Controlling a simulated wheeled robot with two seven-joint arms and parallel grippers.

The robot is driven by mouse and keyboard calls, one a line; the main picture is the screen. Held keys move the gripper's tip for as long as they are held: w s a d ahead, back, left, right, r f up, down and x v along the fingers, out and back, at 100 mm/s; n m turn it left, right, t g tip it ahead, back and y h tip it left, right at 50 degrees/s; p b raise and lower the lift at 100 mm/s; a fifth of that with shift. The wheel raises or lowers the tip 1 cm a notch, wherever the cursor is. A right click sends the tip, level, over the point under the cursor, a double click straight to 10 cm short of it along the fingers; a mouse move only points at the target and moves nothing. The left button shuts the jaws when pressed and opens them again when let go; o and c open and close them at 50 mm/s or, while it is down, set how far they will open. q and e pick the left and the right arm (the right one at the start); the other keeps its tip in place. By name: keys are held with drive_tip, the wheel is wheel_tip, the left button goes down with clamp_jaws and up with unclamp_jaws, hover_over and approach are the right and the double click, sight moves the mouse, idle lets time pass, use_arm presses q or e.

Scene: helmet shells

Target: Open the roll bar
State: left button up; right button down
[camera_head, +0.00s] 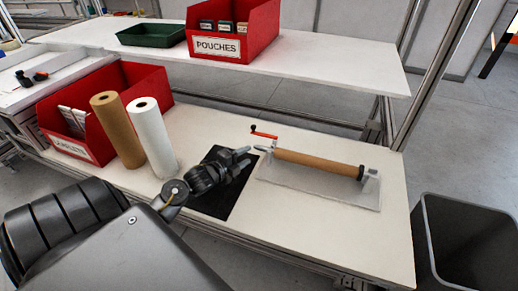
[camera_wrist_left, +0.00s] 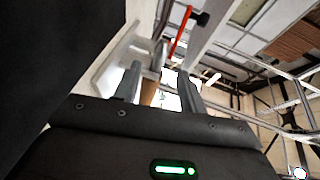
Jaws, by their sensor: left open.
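The roll holder has a clear-looking base plate (camera_head: 330,190) on the table, with a brown paper roll (camera_head: 318,164) lying on its bar. A red lever with a dark knob (camera_head: 264,135) sticks out at the holder's left end, above the bar's grey tip. My left gripper (camera_head: 246,158) is open and empty just left of that end, pointing at it. In the left wrist view, the red lever (camera_wrist_left: 180,32) rises beyond my fingers (camera_wrist_left: 160,88), and part of the brown roll (camera_wrist_left: 148,94) shows between them. Whether a finger touches the holder I cannot tell. My right gripper is not in view.
A black mat (camera_head: 214,203) lies under my left gripper. An upright brown roll (camera_head: 118,130), an upright white roll (camera_head: 153,137) and a red bin (camera_head: 62,145) stand left. A shelf (camera_head: 330,62) with a red pouches bin (camera_head: 240,45) runs behind. A grey bin (camera_head: 465,245) stands right.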

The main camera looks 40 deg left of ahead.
sight(260, 149)
use_arm(q)
drive_tip(key=w, duration=0.3)
drive_tip(key=w+f, duration=0.1)
drive_tip(key=w, duration=0.3)
drive_tip(key=shift+w+d+f+b, duration=0.1)
drive_tip(key=shift+d+f+b, duration=0.1)
drive_tip(key=shift+b, duration=0.2)
drive_tip(key=shift+w+f, duration=0.1)
drive_tip(key=shift+w, duration=0.5)
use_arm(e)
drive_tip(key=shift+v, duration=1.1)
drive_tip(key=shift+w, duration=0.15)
use_arm(q)
clamp_jaws()
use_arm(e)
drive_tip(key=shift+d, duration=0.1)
